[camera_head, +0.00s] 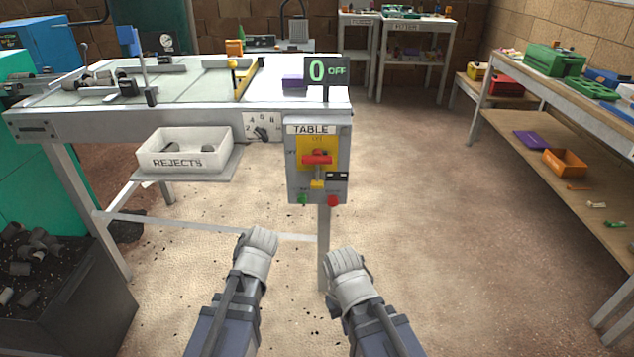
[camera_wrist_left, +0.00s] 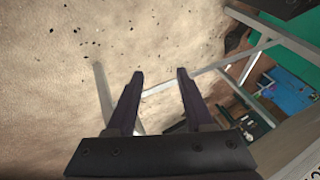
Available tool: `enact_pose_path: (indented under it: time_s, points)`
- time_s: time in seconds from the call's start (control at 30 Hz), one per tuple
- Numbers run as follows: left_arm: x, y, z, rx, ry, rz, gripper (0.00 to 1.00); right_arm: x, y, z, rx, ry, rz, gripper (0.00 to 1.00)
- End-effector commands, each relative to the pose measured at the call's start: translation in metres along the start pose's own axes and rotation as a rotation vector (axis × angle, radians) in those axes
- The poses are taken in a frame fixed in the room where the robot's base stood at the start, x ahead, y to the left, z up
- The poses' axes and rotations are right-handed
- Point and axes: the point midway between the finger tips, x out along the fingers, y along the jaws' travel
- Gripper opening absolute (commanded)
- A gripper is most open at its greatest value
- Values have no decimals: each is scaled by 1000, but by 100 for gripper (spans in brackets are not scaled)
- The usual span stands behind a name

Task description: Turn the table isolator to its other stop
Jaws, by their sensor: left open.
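The table isolator is a red handle (camera_head: 316,159) on a yellow plate (camera_head: 303,145), on the grey box marked TABLE (camera_head: 337,135). The handle lies roughly level; the small lettering around it is too small to read surely. A display (camera_head: 326,71) above reads 0 OFF. My left gripper (camera_head: 258,243) is low in front of the table, below and left of the box. In the left wrist view its two fingers (camera_wrist_left: 160,73) are apart with nothing between them. My right gripper (camera_head: 346,262) is below the box, slightly right; its fingers cannot be made out.
A yellow tab (camera_head: 317,184), a green button (camera_head: 303,199) and a red button (camera_head: 333,201) sit below the handle. Left of the box are a numbered dial (camera_head: 262,133) and a white REJECTS bin (camera_head: 185,149). A table leg (camera_head: 323,245) stands below. Floor right is clear.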

Motion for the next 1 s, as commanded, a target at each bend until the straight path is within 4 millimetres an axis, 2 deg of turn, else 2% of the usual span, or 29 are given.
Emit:
enact_pose_path:
  time_s: [0.03,0.13,0.27,0.4,0.5,0.6,0.7,0.8,1.0]
  points:
    - [4,-5,-19,44,68,-66,52,6,0,0,0,0,0,0]
    - [-7,-18,-60,148,212,-200,52,7,-1,0,0,0,0,0]
    - [-39,-19,-122,332,427,-378,52,6,0,0,0,0,0,0]
    - [-88,8,-186,578,669,-548,52,6,0,0,0,0,0,0]
    - [-118,35,-215,736,802,-632,52,6,0,0,0,0,0,0]
    - [-139,59,-232,857,893,-685,52,6,0,0,0,0,0,0]
    - [-151,74,-239,931,944,-715,52,6,0,0,0,0,0,0]
    - [-156,81,-242,963,965,-726,52,6,0,0,0,0,0,0]
    - [-155,82,-244,966,966,-728,52,6,-1,0,0,0,0,0]
